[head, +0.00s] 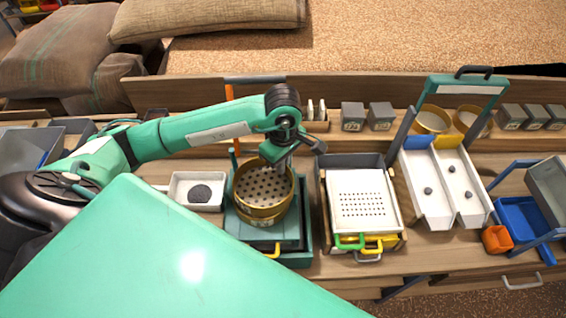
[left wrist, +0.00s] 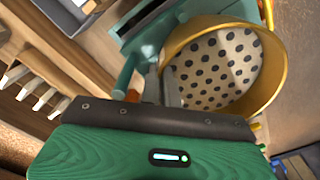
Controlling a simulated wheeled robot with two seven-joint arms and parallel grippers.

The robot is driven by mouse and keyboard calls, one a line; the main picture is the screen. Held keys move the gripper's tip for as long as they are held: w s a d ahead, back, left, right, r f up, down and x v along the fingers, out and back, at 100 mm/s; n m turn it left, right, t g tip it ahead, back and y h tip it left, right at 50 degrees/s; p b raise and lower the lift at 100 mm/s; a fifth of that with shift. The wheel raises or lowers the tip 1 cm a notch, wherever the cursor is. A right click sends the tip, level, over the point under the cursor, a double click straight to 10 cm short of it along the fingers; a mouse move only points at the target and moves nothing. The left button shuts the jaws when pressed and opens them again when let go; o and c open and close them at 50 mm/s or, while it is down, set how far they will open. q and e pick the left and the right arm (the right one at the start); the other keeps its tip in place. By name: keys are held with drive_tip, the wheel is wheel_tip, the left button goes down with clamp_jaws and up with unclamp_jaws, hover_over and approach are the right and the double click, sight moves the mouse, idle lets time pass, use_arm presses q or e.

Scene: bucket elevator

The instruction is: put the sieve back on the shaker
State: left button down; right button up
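The sieve (head: 262,184), a round brass pan with a dark-holed floor, is at the teal shaker (head: 291,244). A brass band shows below its rim; I cannot tell whether the sieve is seated or just above it. My left gripper (head: 282,160) is at the sieve's far right rim. In the left wrist view, the two grey fingers (left wrist: 162,88) are close together at the wall of the sieve (left wrist: 222,70), apparently pinching it. The wrist view shows part of the teal shaker (left wrist: 140,25) beyond. My right gripper is not in view.
A white tray (head: 197,176) with dark grains stands left of the shaker. A box with a perforated white plate (head: 363,202) stands close on its right. Further right are a white two-channel chute (head: 440,190) and blue bins (head: 520,217). Small grey boxes (head: 353,114) line the back.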

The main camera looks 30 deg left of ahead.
use_arm(q)
drive_tip(key=shift+f+b, duration=0.4)
drive_tip(key=shift+b, duration=0.05)
drive_tip(key=c, duration=1.6)
unclamp_jaws()
drive_tip(key=shift+c, duration=0.2)
drive_tip(key=shift+r, duration=0.1)
drive_tip(key=shift+r+p, duration=0.4)
drive_tip(key=shift+p, duration=0.25)
drive_tip(key=shift+r+p, duration=0.35)
drive_tip(key=shift+p, duration=0.15)
wheel_tip(320, 180, up, 2)
drive_tip(key=shift+b, duration=1.1)
wheel_tip(320, 180, up, 10)
drive_tip(key=b, duration=0.2)
drive_tip(key=shift+f+b, duration=0.2)
drive_tip(key=shift+b, duration=0.2)
